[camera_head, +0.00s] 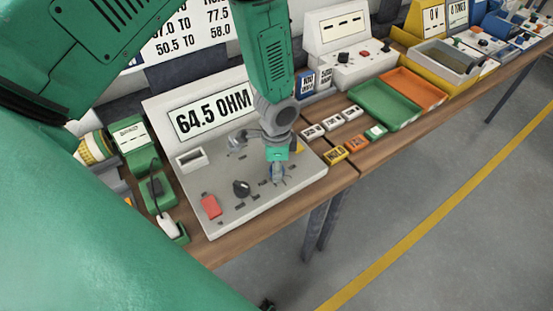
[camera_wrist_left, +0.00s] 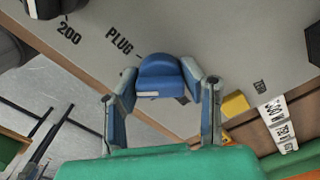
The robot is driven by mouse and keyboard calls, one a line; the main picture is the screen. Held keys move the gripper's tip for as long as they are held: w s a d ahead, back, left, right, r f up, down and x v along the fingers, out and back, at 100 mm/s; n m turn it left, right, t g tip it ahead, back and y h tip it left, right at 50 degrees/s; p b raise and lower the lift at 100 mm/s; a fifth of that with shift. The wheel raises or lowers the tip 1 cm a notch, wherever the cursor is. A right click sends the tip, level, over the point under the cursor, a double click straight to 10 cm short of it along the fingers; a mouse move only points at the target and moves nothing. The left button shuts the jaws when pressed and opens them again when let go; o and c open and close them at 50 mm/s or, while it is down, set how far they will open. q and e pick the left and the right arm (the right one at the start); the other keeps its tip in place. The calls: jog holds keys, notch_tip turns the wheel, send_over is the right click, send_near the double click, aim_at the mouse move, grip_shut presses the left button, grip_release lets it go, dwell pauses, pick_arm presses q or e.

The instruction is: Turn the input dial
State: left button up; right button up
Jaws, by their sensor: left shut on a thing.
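A grey test panel (camera_head: 230,222) with a tilted display reading "64.5 OHM" (camera_head: 212,115) stands on the wooden bench. My left gripper (camera_head: 277,172) points down onto the panel's right part. In the left wrist view, its two fingers (camera_wrist_left: 162,82) are shut on either side of a blue dial (camera_wrist_left: 160,68) with a white stripe. In the head view the gripper mostly hides the dial. My right gripper is not in view.
The panel also has a black knob (camera_head: 241,188) and a red button (camera_head: 210,206). Small labelled blocks (camera_head: 335,154) and green (camera_head: 384,106) and orange (camera_head: 414,88) trays lie to the right. A green device (camera_head: 135,145) stands left.

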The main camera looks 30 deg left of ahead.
pick_arm(q)
jog(key=shift+w+r, duration=0.15)
jog(key=shift+w, duration=0.2)
jog(key=o, duration=1.1)
jog(key=shift+o, duration=0.2)
jog(key=shift+s+d, duration=0.1)
jog(key=shift+r, duration=0.25)
notch_tip(320, 180, up, 11)
